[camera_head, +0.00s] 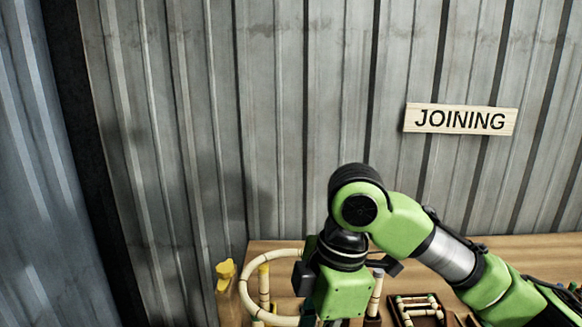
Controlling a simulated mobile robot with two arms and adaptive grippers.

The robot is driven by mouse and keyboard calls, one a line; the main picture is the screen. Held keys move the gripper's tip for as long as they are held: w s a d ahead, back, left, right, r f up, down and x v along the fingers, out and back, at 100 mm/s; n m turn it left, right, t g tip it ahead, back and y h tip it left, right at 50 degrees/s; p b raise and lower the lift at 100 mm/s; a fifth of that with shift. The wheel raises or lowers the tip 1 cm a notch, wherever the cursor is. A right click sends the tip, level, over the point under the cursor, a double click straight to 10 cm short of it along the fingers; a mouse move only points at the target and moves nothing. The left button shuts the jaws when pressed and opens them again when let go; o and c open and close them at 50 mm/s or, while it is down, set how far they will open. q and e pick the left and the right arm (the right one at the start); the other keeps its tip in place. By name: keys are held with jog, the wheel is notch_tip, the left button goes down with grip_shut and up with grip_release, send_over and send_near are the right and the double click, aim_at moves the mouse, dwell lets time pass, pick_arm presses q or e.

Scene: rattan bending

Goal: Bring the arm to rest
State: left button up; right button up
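My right arm comes in from the right, green and black with a silver sleeve. It bends at a black joint and points down over the workbench (275,245). The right wrist and gripper (343,292) are at the bottom of the view, in front of the bench. The fingertips are hidden or below the picture edge, so I cannot tell whether they are open or what is between them. A pale bent rattan ring (248,295) stands at the left of the wrist, partly hidden by it. My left gripper is not in view.
A yellow clamp-like piece (225,272) sits at the bench's left edge. An upright rattan piece (375,292) stands right of the wrist. A dark tray (397,312) with short rattan pieces lies further right. A "JOINING" sign (460,119) hangs on the corrugated wall (270,120) behind.

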notch_tip(320, 180, down, 18)
jog(key=s+a+m+t+y, duration=0.3)
jog(key=m+y, duration=0.1)
jog(key=m, duration=0.5)
jog(key=s+d+f+m+h, duration=0.3)
jog(key=s+d+f+m, duration=0.3)
jog(key=d, duration=0.4)
jog(key=s+d+f+m+h, duration=0.35)
jog(key=s+d+f, duration=0.35)
jog(key=d, duration=0.4)
notch_tip(320, 180, down, 30)
jog(key=s+b, duration=0.2)
jog(key=b, duration=0.1)
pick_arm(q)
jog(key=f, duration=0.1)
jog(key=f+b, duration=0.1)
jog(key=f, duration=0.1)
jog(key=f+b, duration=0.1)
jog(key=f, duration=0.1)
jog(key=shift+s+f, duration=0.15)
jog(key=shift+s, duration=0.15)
pick_arm(e)
jog(key=s+d+f+g, duration=0.1)
jog(key=s+d+f, duration=0.1)
jog(key=s+f, duration=1.4)
jog(key=shift+s+d+f+g, duration=0.3)
jog(key=shift+f+g, duration=0.1)
jog(key=shift+f, duration=0.1)
